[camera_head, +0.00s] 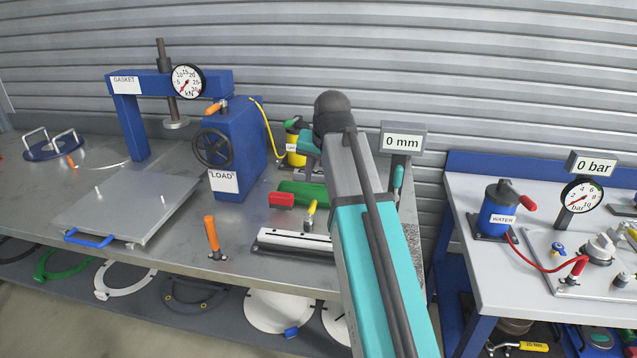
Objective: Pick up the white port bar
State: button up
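The white port bar (296,238) lies near the front edge of the grey bench, in the middle of the view. It is a long white piece with a dark strip along it, and its right end passes out of sight behind my arm. My teal and grey arm rises from the bottom right and bends at a dark joint above the bench.
An orange-handled tool (211,237) stands left of the bar. A red block (281,199) and a green piece (302,190) lie behind it. The blue press (236,140) stands behind left, beside a flat metal plate (134,207). A pump bench (470,210) is at right.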

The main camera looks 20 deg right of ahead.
aim_at(297, 240)
jog(key=k, duration=1)
